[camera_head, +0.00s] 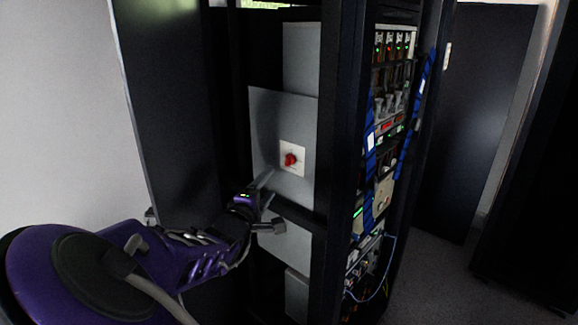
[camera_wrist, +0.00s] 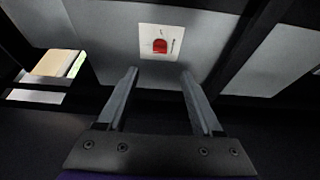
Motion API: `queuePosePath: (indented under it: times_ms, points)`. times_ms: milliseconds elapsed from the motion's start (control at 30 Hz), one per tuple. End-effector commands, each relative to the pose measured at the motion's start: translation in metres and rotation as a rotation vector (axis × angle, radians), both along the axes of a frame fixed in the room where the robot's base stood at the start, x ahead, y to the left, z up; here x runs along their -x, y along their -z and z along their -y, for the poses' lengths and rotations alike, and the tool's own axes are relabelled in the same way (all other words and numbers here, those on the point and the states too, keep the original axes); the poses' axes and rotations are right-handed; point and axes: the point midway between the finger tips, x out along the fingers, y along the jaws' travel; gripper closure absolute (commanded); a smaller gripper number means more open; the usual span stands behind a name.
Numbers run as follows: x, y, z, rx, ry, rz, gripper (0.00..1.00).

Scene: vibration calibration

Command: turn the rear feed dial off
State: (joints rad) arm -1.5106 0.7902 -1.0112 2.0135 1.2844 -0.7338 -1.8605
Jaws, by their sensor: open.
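The rear feed dial (camera_head: 291,160) is a red knob on a white square plate (camera_head: 299,149), set on a grey panel (camera_head: 265,110) inside the black rack. In the wrist view the red dial (camera_wrist: 160,46) sits on its white plate (camera_wrist: 175,34), beyond the fingertips and roughly centred between them. The dial's markings are too small to read. My gripper (camera_head: 268,190) is open and empty, just below and left of the dial in the head view. In the wrist view its two fingers (camera_wrist: 158,72) are spread apart and do not touch the dial.
A black rack post (camera_head: 330,120) stands just right of the panel. Further right are equipment modules with blue cables (camera_head: 370,150). A dark rack door (camera_head: 170,100) stands open at the left. A dark panel (camera_head: 485,110) stands at the right, with bare floor (camera_head: 450,285) in front.

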Motion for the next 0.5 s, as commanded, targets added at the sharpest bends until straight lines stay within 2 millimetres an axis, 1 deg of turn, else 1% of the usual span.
queuePosePath:
  times_ms: [33,300,400,500]
  points:
    - [-0.012,0.001,0.005,0.001,0.005,0.003,0.33]
    - [-0.069,0.001,0.021,0.001,0.005,0.003,0.33]
    - [-0.087,0.000,0.026,0.001,0.003,0.003,0.33]
    - [-0.101,0.000,0.029,0.000,0.003,0.002,0.33]
